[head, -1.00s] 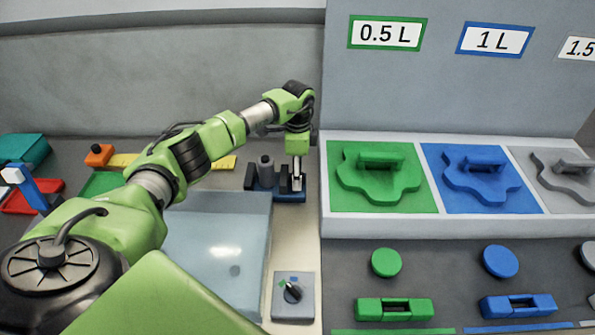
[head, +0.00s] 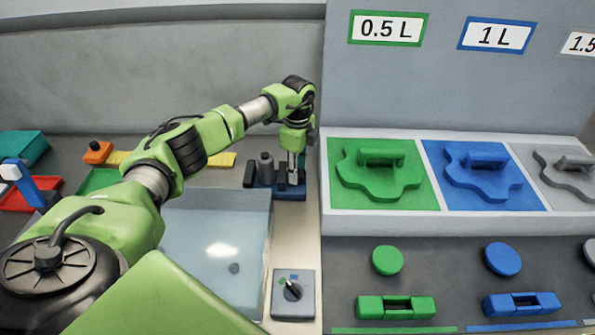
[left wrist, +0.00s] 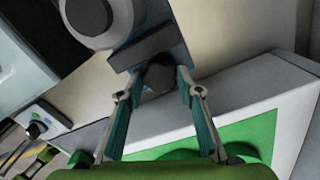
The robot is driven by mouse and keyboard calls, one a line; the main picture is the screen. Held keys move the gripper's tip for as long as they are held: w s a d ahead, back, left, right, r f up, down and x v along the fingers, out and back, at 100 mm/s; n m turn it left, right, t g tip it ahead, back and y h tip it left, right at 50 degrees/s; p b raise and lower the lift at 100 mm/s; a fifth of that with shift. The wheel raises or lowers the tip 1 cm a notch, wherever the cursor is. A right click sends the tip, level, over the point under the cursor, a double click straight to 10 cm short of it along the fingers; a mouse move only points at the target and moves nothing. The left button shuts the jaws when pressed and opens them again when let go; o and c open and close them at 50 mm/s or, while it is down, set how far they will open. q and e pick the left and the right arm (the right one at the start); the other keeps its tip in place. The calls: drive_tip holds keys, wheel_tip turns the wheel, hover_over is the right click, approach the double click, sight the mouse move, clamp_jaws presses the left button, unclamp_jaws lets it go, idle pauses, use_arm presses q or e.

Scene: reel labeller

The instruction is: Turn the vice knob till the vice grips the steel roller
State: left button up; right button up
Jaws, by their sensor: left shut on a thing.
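The vice (head: 262,192) has a blue base and dark jaws and stands beyond the clear tray. The grey steel roller (head: 265,167) stands upright between its jaws; in the left wrist view the roller's round top (left wrist: 92,14) shows beside a dark jaw block (left wrist: 142,47). I cannot tell whether both jaws touch it. My left gripper (head: 292,172) points down at the right end of the vice. In the left wrist view its fingers (left wrist: 158,88) are shut on the dark vice knob (left wrist: 158,77). My right gripper is not in view.
A pale translucent tray (head: 215,285) lies in front of the vice. A grey box with a dark selector (head: 293,291) stands nearer. A grey raised panel with green (head: 430,180) and blue stations borders the vice on the right. Coloured items lie at the left.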

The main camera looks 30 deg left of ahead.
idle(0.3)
use_arm(q)
drive_tip(key=o, duration=1.1)
drive_tip(key=shift+r, duration=0.1)
wheel_tip(320, 180, up, 12)
drive_tip(key=shift+c, duration=0.4)
